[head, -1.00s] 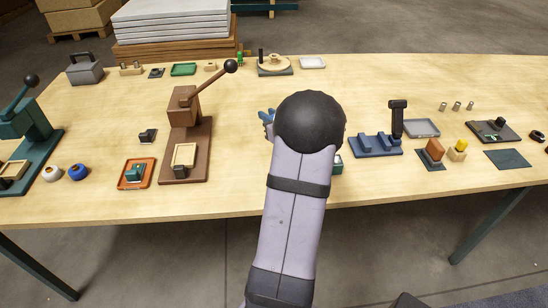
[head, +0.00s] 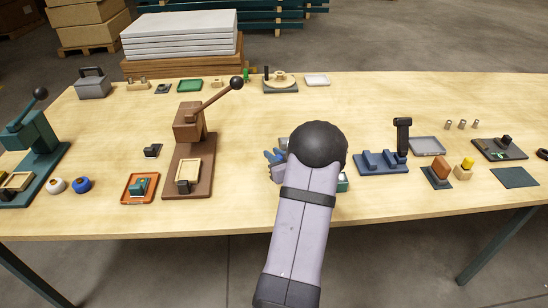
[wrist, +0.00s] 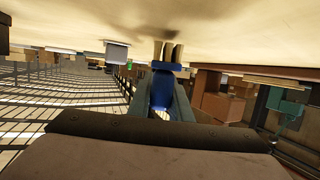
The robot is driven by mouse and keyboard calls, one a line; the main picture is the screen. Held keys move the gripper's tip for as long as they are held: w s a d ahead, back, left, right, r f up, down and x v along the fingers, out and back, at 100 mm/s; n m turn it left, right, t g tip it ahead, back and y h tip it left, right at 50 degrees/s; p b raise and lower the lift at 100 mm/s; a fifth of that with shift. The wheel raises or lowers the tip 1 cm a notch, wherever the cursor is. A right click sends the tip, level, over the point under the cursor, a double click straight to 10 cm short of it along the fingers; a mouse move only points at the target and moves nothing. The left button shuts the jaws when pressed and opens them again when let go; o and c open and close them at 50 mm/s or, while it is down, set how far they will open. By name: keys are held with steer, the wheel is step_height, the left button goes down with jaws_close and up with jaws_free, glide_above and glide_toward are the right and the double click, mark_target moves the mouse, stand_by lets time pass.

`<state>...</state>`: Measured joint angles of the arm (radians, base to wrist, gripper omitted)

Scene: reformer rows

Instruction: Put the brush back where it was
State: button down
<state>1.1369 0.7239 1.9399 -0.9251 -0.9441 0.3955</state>
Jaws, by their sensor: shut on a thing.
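My gripper (wrist: 163,98) is shut on the brush (wrist: 162,101), seen in the wrist view. The brush has a blue handle, a wider blue band and pale tan bristles pointing away from the wrist. The wrist picture is upside down, with the tabletop across its top; the bristles show close to that surface, and I cannot tell if they touch. In the head view my arm's dark round joint hides most of the gripper and brush; a blue-grey part shows left of it.
A grey block (wrist: 117,52) is near the brush in the wrist view. In the head view, a brown lever press (head: 188,122) stands left of my arm and a blue stand (head: 381,163) right. A small teal thing (head: 342,183) is partly hidden. Table between press and arm is clear.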

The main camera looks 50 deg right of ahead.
steer(key=shift+f, duration=0.5)
steer(key=shift+f, duration=0.2)
steer(key=c, duration=1.6)
jaws_free()
steer(key=shift+r, duration=0.1)
steer(key=shift+r, duration=0.2)
steer(key=v, duration=1.2)
steer(key=shift+a, duration=0.15)
